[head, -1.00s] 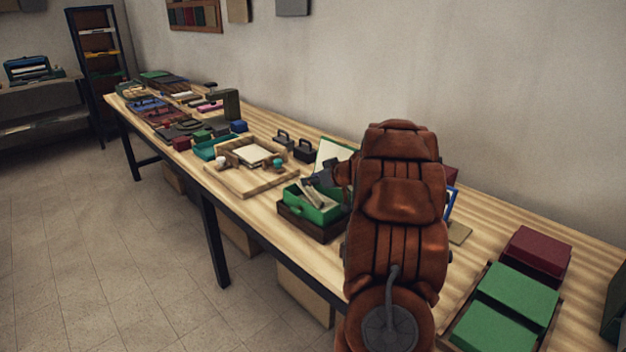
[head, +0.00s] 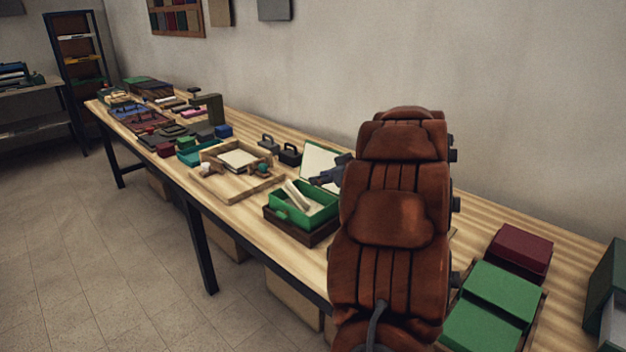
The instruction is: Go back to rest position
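My gripper (head: 328,175) shows as a small dark grey shape in front of the open white-lined lid (head: 322,160) of a green box. My brown arm hides the rest of it, and its fingers are too small to tell open from shut. The green box (head: 317,218) stands open on a dark wooden base (head: 277,228) on the long table (head: 258,262). A pale strip-like piece (head: 297,196) leans inside the box. My gripper is above and to the right of that piece and looks apart from it.
Left of the box are a wooden frame (head: 236,189) and two dark weights with handles (head: 290,155). Green boxes (head: 503,291) and a maroon box (head: 519,253) sit at the right. A dark green case (head: 605,300) stands at the right edge. Floor is clear at left.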

